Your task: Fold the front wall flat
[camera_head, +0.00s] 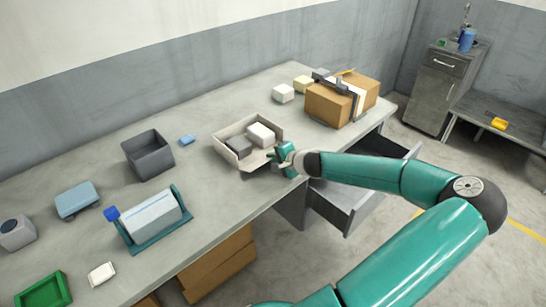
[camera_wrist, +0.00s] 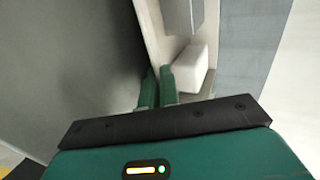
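A beige open box (camera_head: 224,150) sits near the front edge of the workbench, with a grey block (camera_head: 238,148) and a white block (camera_head: 261,134) inside. Its front wall (camera_head: 258,161) faces the bench edge and looks tilted outward; its exact angle is unclear. My gripper (camera_head: 277,158) is at the right end of this wall. In the wrist view, my gripper (camera_wrist: 158,88) has its two green fingers close together at the end of a beige wall edge (camera_wrist: 152,35). I cannot tell whether the wall is between them. The white block also shows there (camera_wrist: 189,68), just beyond the fingers.
A strapped brown carton (camera_head: 328,105) and pale blocks (camera_head: 283,93) stand behind and right of the box. A dark grey bin (camera_head: 148,158), a small blue block (camera_head: 187,140) and a teal-framed device (camera_head: 152,222) are to the left. An open drawer (camera_head: 352,205) juts out below the bench.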

